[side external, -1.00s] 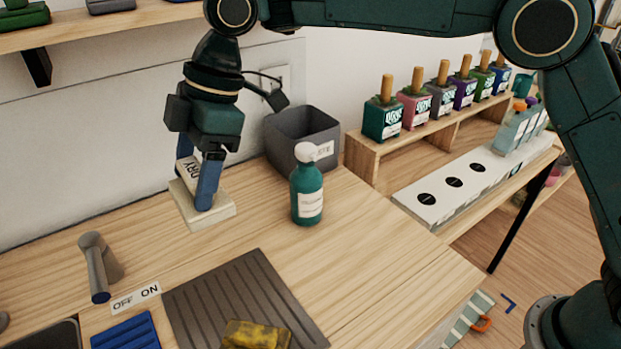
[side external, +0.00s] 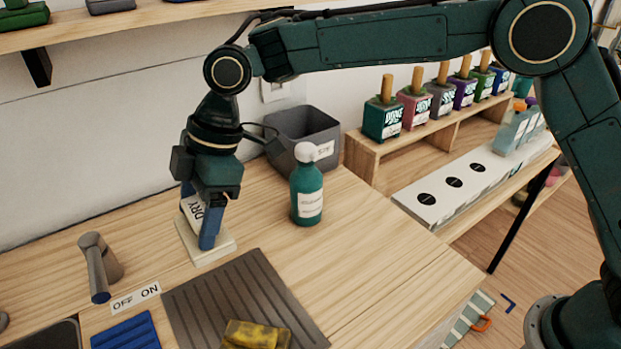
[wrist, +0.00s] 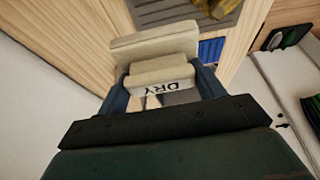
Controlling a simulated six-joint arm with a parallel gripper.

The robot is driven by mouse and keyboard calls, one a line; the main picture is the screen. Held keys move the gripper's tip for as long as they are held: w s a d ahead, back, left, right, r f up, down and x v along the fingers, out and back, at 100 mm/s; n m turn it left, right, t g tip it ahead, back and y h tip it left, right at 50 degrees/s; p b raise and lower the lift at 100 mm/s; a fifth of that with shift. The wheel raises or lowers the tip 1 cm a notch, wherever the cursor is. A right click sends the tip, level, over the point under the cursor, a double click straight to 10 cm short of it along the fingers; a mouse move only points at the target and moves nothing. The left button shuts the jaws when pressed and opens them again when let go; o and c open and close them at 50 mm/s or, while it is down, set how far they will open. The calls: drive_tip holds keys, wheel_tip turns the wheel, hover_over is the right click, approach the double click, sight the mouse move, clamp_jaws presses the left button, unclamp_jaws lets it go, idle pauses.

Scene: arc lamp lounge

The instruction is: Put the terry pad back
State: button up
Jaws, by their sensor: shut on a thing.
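The terry pad (side external: 214,250) is a cream block with a flat base and a raised grip marked DRY. It is upright at the back of the wooden counter, left of the green bottle and behind the grey ribbed mat. My gripper (side external: 209,222) points down and is shut on the pad's raised grip. In the wrist view the pad (wrist: 155,47) sits between my two blue fingers, with the DRY lettering facing the camera. I cannot tell whether its base touches the counter.
A green bottle (side external: 307,190) with a white cap and a grey bin (side external: 287,135) stand to the right. The ribbed mat (side external: 215,300) holds a yellow cloth (side external: 256,335). A grey tap (side external: 98,265), an OFF/ON label (side external: 136,297) and a blue sponge (side external: 127,333) are at front left.

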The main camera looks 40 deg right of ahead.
drive_tip(key=shift+f, duration=6.55)
drive_tip(key=shift+f, duration=0.1)
drive_tip(key=o, duration=0.9)
drive_tip(key=shift+o, duration=0.2)
drive_tip(key=v, duration=1.2)
drive_tip(key=shift+r, duration=0.25)
